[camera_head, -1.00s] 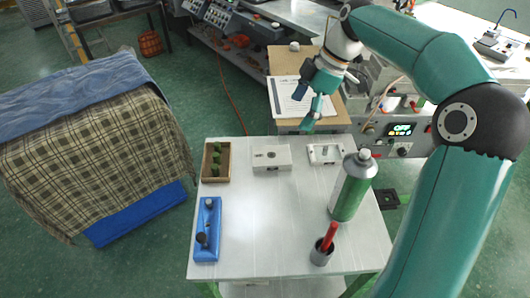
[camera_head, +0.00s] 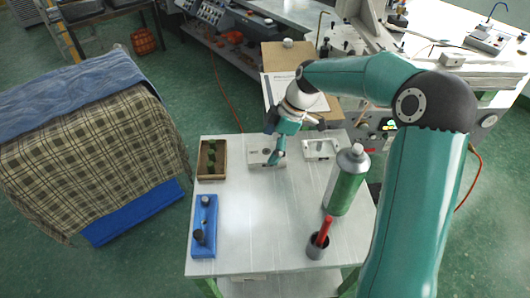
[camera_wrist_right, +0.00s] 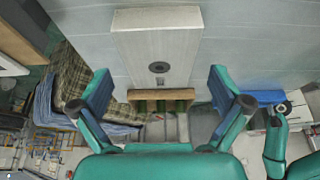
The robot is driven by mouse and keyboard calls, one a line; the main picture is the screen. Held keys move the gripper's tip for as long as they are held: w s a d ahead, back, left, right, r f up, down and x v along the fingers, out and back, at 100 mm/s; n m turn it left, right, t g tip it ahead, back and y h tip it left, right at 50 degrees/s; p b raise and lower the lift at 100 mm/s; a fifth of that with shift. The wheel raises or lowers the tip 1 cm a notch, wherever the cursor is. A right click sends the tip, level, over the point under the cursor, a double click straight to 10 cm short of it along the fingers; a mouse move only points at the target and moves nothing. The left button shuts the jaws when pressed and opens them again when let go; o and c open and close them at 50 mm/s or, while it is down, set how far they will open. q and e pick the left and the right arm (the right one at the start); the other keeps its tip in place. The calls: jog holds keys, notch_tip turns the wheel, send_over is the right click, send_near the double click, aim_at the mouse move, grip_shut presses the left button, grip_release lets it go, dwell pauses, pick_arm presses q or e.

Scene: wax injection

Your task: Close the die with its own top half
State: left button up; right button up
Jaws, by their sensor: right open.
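A pale rectangular block with a dark round hole (camera_head: 258,157), which looks like the die's top half, lies near the far edge of the white table. It also shows in the wrist view (camera_wrist_right: 158,45). The other pale die half (camera_head: 311,154), with a recess in its upper face, lies to its right on the table. My right gripper (camera_head: 282,143) is open and empty above the holed block, covering part of it. In the wrist view its fingers (camera_wrist_right: 160,89) are spread wide, with the block beyond them. My left gripper is not in view.
A wooden box with green pieces (camera_head: 201,172) stands left of the block. The table's middle (camera_head: 265,215) is clear.

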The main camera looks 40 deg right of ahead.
aim_at(266, 150)
jog(key=shift+x, duration=1.3)
jog(key=c, duration=1.4)
jog(key=shift+r, duration=0.1)
notch_tip(266, 150, up, 19)
jog(key=shift+r, duration=0.1)
jog(key=shift+c, duration=0.2)
jog(key=s+d+f, duration=0.3)
jog(key=d+f, duration=0.2)
jog(key=d, duration=0.2)
jog(key=s+d+f+p, duration=0.1)
jog(key=s+d+f, duration=0.3)
jog(key=d, duration=0.3)
jog(key=shift+f, duration=0.4)
